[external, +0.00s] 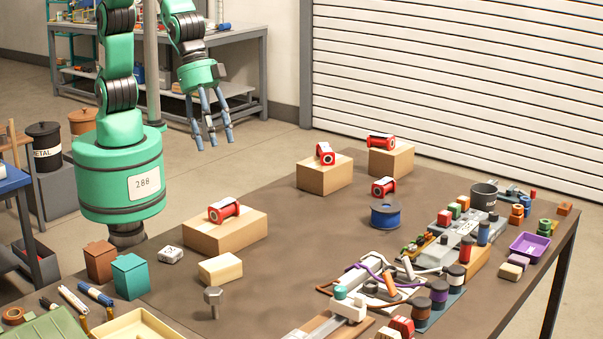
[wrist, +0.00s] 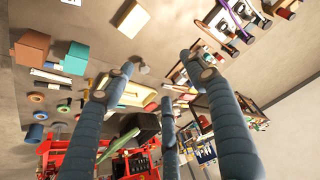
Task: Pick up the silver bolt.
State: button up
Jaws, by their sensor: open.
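The silver bolt (external: 213,299) stands upright on the brown table, hex head up, in the front left part of the external view. In the wrist view a small grey shape beside a fingertip appears to be the bolt (wrist: 144,69), partly hidden by the finger. My gripper (external: 214,142) is high in the air at the upper left, well apart from the bolt, with its blue-grey fingers pointing down. The fingers are spread in the wrist view (wrist: 160,75) and hold nothing.
A cream block (external: 220,269) lies just behind the bolt. Teal (external: 130,277) and brown (external: 100,261) boxes stand to its left. A cream tray (external: 138,325) is at the front left. A wired assembly (external: 375,285) is to the right.

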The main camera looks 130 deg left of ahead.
jog(key=w+d+f+p, duration=0.3)
jog(key=w+d+f, duration=0.5)
jog(key=d, duration=0.1)
jog(key=m+p, duration=0.2)
send_near(212, 289)
jog(key=shift+a+r+h, duration=0.15)
jog(key=shift+r, duration=0.45)
jog(key=shift+a+r+h, duration=0.15)
jog(key=shift+a+r, duration=0.05)
jog(key=shift+r, duration=0.35)
jog(key=b+x, duration=0.1)
jog(key=x, duration=0.7)
jog(key=shift+s+f, duration=0.1)
jog(key=shift+f, duration=0.2)
jog(key=shift+d+f, duration=0.1)
jog(key=shift+f, duration=0.6)
jog(key=shift+b+x, duration=0.4)
jog(key=shift+x, duration=1.55)
